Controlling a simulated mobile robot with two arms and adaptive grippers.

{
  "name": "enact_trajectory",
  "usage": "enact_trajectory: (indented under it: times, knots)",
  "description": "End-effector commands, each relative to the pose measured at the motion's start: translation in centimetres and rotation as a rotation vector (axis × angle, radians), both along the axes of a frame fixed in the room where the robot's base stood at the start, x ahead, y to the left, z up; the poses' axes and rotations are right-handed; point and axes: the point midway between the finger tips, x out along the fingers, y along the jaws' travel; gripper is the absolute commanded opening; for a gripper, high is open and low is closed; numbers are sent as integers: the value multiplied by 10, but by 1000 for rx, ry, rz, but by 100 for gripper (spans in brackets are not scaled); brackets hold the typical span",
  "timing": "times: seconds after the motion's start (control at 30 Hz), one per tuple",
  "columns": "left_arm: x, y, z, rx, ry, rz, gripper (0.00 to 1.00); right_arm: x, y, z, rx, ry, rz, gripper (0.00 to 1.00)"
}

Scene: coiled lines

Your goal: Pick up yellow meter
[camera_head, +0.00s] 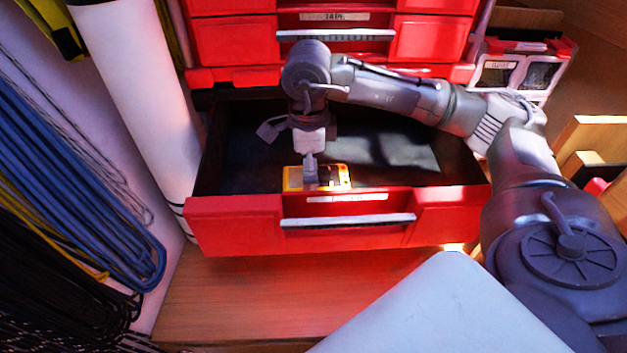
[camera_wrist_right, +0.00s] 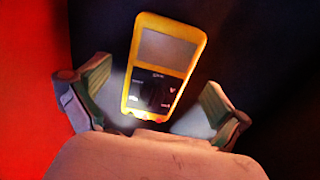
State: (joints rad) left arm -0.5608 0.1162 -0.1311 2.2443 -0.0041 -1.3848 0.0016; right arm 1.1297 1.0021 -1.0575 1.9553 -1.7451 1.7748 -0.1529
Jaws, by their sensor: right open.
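The yellow meter (camera_head: 334,178) lies inside the open red drawer (camera_head: 235,222), close to its front wall. In the right wrist view the meter (camera_wrist_right: 163,66) shows a yellow case, a grey screen and a dark button face. My right gripper (camera_head: 310,180) reaches down into the drawer over the meter. In the wrist view its two fingers (camera_wrist_right: 150,108) are spread, one on each side of the meter's lower end, with gaps visible. The gripper hides part of the meter in the head view. My left gripper is not in view.
The drawer's black floor (camera_head: 400,155) is otherwise bare. Closed red drawers (camera_head: 430,40) stand above and behind. Coiled blue cables (camera_head: 75,180) and a white roll (camera_head: 135,90) are at the left. A small bin unit (camera_head: 520,70) is at the back right.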

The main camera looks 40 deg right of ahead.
Motion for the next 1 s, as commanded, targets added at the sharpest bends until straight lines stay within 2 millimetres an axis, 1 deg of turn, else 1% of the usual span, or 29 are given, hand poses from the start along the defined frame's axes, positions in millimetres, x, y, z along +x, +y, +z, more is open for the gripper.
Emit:
enact_trajectory:
  times: [0.03,0.13,0.4,0.47,0.5,0.57,0.8,0.83,1.0]
  knots:
    - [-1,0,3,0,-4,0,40,-1,-1,-10,-2,3,-1,100]
    - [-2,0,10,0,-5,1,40,0,0,-18,-1,1,-1,100]
    - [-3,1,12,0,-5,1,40,0,0,-21,-1,-1,-1,100]
    - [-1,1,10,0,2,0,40,0,0,-21,-1,-1,-1,92]
    - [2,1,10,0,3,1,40,0,0,-21,-1,-1,-1,85]
    - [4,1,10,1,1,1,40,0,0,-21,-1,-1,-1,75]
    - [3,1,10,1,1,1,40,0,0,-21,-1,-1,-1,35]
    - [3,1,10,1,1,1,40,0,0,-21,0,-1,-1,32]
    - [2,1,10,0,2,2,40,0,0,-20,0,-1,0,32]
